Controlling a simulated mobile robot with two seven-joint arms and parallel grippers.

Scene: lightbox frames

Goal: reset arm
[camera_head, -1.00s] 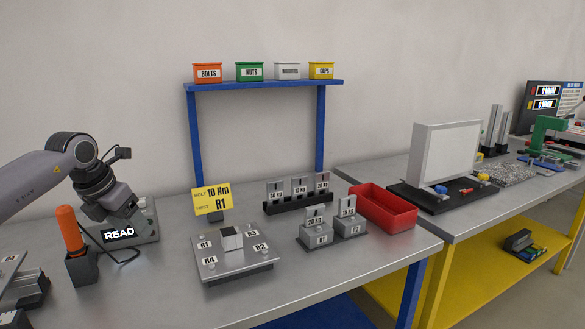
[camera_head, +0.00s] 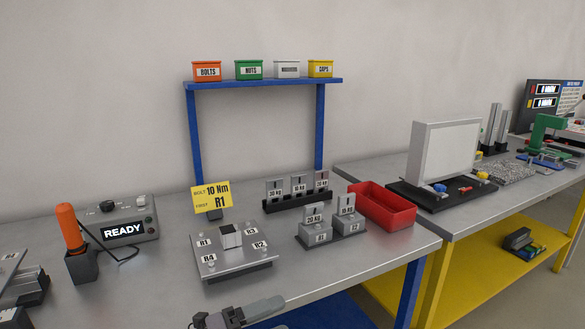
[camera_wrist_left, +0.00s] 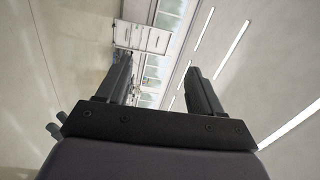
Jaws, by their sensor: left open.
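My left gripper (camera_wrist_left: 163,85) is open in the left wrist view, its two dark fingers apart with nothing between them. It faces away from the bench, towards a far wall and ceiling lights seen sideways. A grey end part of one of my arms (camera_head: 240,312) shows at the bottom edge of the head view, in front of the workbench; it is cut off, and I cannot tell from this view alone which arm it is.
An orange-handled tool (camera_head: 70,228) stands in a black holder. A plate with labels R1 to R4 (camera_head: 233,262), weights on stands (camera_head: 316,232) and a red bin (camera_head: 385,208) occupy the bench (camera_head: 150,285). A blue shelf (camera_head: 262,84) carries small bins.

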